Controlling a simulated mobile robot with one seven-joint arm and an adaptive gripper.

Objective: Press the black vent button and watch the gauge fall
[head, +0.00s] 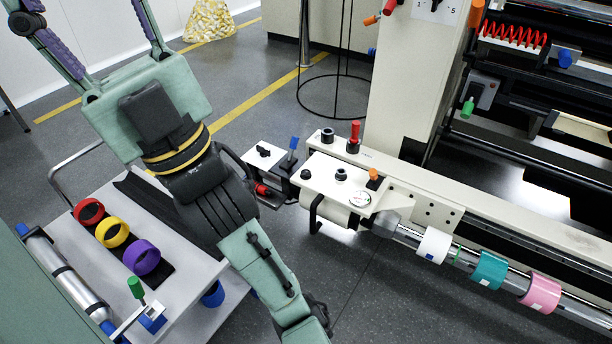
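A small round gauge (360,198) with a white face sits at the right front corner of a white plate (322,187) on the machine's rail. Its needle is too small to read. A black button-like part (341,174) stands on the plate behind the gauge. Another black knob (306,174) is at the plate's left edge. I cannot tell which is the vent button. My green and black arm crosses the left and middle and runs off the bottom edge, left of the plate. I cannot make out my gripper.
An orange knob (374,175) and red-topped post (354,132) stand close to the gauge. A blue-handled lever block (265,155) is left of the plate. White, teal and pink rolls line the shaft at right. A trolley (190,285) holds coloured rings. Floor in front is clear.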

